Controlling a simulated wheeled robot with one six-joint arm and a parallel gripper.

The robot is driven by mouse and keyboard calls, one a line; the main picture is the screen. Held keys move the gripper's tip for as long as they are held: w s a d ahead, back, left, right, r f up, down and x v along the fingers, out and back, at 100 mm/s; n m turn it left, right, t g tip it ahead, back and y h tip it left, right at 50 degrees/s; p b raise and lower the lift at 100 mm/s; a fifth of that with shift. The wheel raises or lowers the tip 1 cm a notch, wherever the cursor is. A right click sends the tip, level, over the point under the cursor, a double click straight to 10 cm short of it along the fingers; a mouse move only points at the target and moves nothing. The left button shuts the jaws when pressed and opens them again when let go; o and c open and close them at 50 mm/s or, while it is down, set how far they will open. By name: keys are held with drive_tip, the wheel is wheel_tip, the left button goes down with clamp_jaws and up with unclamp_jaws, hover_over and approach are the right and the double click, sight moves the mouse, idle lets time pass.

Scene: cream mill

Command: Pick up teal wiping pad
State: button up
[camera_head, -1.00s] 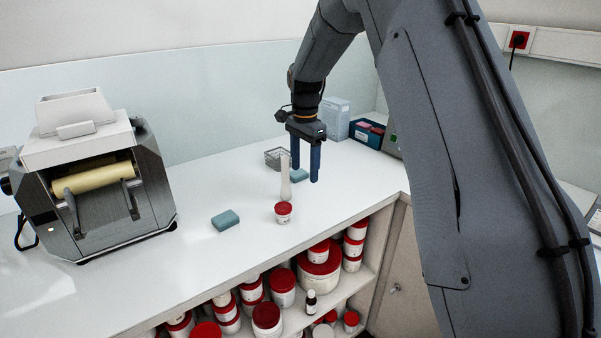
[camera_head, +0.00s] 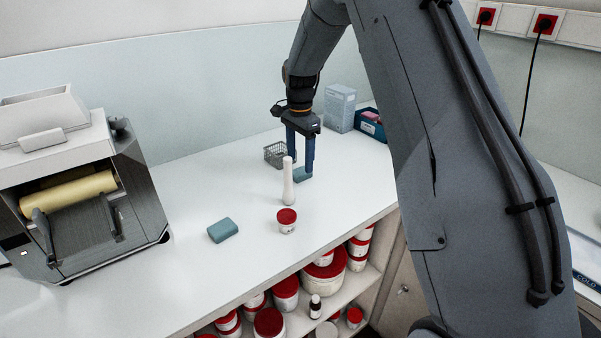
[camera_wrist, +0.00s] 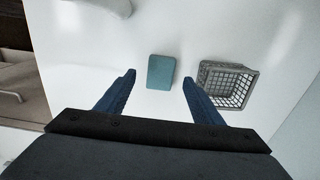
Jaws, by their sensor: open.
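A small teal wiping pad (camera_head: 303,175) lies flat on the white counter just below my gripper (camera_head: 300,166). In the wrist view, the teal pad (camera_wrist: 161,72) shows between the two blue fingertips of my gripper (camera_wrist: 158,77), with a gap on each side. My gripper points down, is open and holds nothing. A second teal block (camera_head: 223,230) of similar look lies apart on the counter, nearer the front and to the left.
A wire basket (camera_head: 277,155) stands behind the near-gripper pad; it is right of it in the wrist view (camera_wrist: 228,85). A white pestle-like object (camera_head: 288,182) and a red-lidded jar (camera_head: 287,221) stand in front. A roller mill (camera_head: 75,190) is left.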

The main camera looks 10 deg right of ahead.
sight(301, 171)
drive_tip(key=shift+w+d+f+p, duration=0.15)
drive_tip(key=shift+f+p, duration=0.75)
drive_tip(key=shift+f, duration=1.25)
drive_tip(key=c, duration=1.1)
drive_tip(key=shift+r, duration=0.15)
